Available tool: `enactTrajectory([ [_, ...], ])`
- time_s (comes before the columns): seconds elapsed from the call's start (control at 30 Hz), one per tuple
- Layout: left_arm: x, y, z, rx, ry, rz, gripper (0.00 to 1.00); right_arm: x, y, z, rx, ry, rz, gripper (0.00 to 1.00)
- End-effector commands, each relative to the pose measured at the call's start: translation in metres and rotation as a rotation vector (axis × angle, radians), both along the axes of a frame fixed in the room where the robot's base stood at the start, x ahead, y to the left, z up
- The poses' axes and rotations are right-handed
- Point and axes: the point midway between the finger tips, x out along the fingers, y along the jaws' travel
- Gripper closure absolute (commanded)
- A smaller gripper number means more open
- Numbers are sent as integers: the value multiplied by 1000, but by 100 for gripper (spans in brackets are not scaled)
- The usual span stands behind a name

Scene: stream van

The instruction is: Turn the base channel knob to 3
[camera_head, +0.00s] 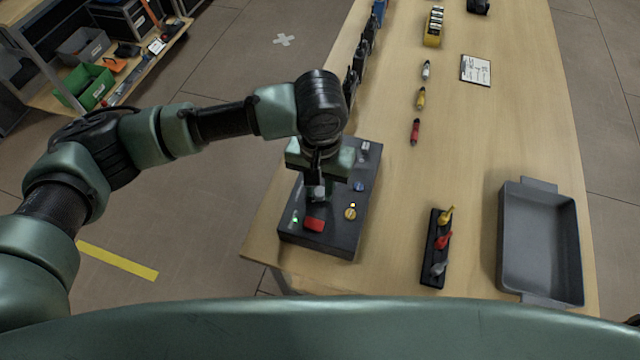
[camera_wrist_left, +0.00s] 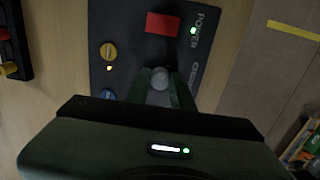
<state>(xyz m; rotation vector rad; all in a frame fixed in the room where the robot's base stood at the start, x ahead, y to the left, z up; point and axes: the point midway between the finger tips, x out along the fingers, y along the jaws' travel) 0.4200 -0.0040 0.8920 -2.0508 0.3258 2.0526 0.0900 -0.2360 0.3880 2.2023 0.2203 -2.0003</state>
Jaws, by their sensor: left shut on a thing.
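A dark control box, the base (camera_head: 335,240), sits at the near left edge of the wooden table. It also shows in the left wrist view (camera_wrist_left: 125,20). My left gripper (camera_head: 318,185) reaches down onto it from above. In the left wrist view, its fingers (camera_wrist_left: 160,92) are closed around a grey round-topped knob (camera_wrist_left: 160,78) beside partly hidden white lettering. The knob's pointer and numbers cannot be read. The box also carries a red rectangular part (camera_head: 314,224), a yellow knob (camera_head: 350,213), a blue knob (camera_head: 358,187) and a lit green light (camera_head: 295,219). My right gripper is out of view.
A black holder (camera_head: 433,270) with yellow, red and grey items stands to the right, beside a grey tray (camera_head: 507,240). Red, yellow and white marker-like items and a clipboard (camera_head: 476,70) lie farther back. The table between box and holder is clear.

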Motion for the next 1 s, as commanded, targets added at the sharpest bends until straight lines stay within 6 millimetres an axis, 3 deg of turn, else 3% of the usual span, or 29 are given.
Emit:
enactTrajectory([
  [0.37, 0, 0, 4, 1, 0, -103, 100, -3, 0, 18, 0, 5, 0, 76],
  [1.0, 0, 0, 6, 0, 0, -676, 100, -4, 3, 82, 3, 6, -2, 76],
])
